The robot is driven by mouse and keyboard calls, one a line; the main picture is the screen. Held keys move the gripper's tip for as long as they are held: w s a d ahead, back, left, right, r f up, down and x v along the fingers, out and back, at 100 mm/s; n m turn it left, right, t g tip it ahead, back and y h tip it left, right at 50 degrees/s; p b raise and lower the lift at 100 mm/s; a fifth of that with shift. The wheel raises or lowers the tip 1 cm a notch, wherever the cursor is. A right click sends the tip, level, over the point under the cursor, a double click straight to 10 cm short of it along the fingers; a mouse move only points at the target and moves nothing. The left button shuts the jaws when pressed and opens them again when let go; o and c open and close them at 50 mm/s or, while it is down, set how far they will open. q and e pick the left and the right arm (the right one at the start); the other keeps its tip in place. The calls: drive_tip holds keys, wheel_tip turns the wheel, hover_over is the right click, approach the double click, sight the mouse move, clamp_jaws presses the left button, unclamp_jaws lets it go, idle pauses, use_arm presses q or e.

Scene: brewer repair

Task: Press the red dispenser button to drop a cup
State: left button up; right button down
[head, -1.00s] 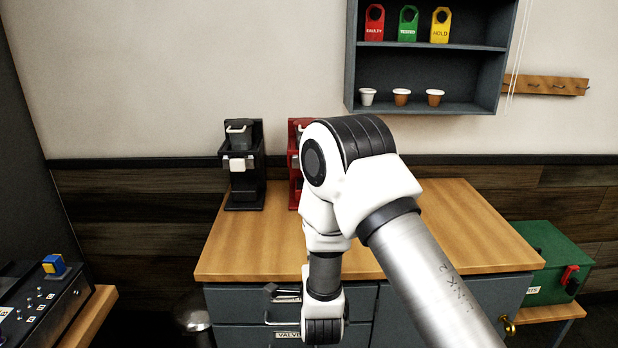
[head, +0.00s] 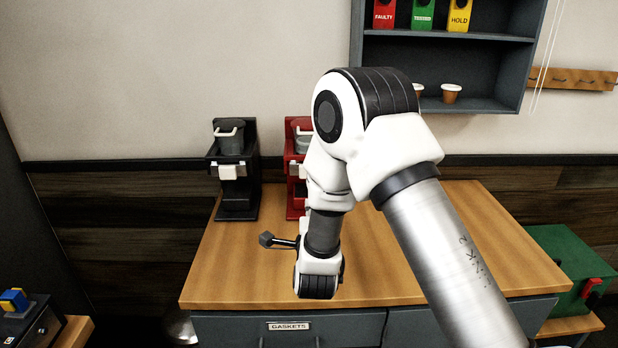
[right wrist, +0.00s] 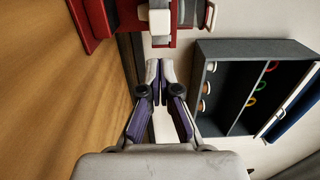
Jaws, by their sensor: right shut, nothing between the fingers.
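The red dispenser (head: 294,170) stands at the back of the wooden counter, partly hidden by my right arm in the head view. In the right wrist view the red dispenser (right wrist: 185,38) is at the top, with a white block (right wrist: 159,19) on its front. I cannot make out a separate red button. My right gripper (right wrist: 160,70) is shut and empty. Its fingertips point at the dispenser, just below the white block in the picture; I cannot tell whether they touch. In the head view my arm hides this gripper. My left gripper is not in view.
A black machine (head: 238,175) stands left of the red one on the counter (head: 235,260). A wall shelf (head: 480,65) holds tags and small cups above, to the right. A green box (head: 560,255) stands at the right. The counter's front left is clear.

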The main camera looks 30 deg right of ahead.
drive_tip(key=p+x, duration=0.5)
drive_tip(key=x, duration=0.9)
drive_tip(key=shift+d, duration=0.15)
drive_tip(key=shift+w+f, duration=0.15)
drive_tip(key=b+x, duration=0.3)
drive_tip(key=shift+d+f, duration=0.15)
drive_tip(key=shift+w+d, duration=0.1)
drive_tip(key=shift+w, duration=0.2)
drive_tip(key=shift+s+r, duration=0.1)
drive_tip(key=shift+r, duration=0.25)
